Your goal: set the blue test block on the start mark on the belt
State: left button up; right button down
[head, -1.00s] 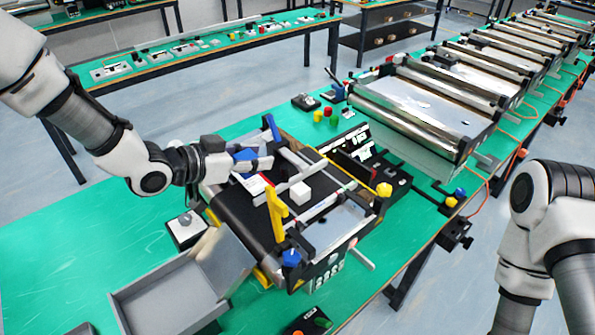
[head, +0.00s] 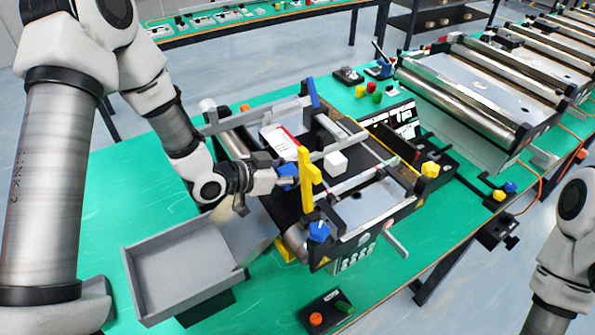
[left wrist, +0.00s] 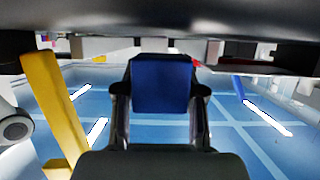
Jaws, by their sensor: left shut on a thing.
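My left gripper (head: 284,178) is shut on the blue test block (head: 287,170). It holds the block at the near left side of the small conveyor, just left of the yellow upright (head: 305,180). In the left wrist view the blue block (left wrist: 162,84) sits between the two dark fingers. The black belt (head: 232,146) is partly hidden by my arm and the gripper. A white card with a red edge (head: 280,143) lies just beyond the gripper; I cannot tell whether it is the start mark. Whether the block touches the belt cannot be told. My right gripper is out of view.
A white cube (head: 335,162) stands to the right of the yellow upright. Blue (head: 319,231) and yellow (head: 430,170) knobs stick up at the conveyor's corners. A grey tray (head: 130,275) with a chute stands at the front left. The yellow upright shows close by in the wrist view (left wrist: 52,112).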

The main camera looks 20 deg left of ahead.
pick_arm(q)
jog(key=shift+s+f, duration=0.1)
jog(key=shift+f, duration=0.65)
jog(key=o, duration=0.7)
jog(key=shift+f, duration=0.1)
jog(key=shift+o, duration=0.9)
jog(key=shift+r, duration=0.2)
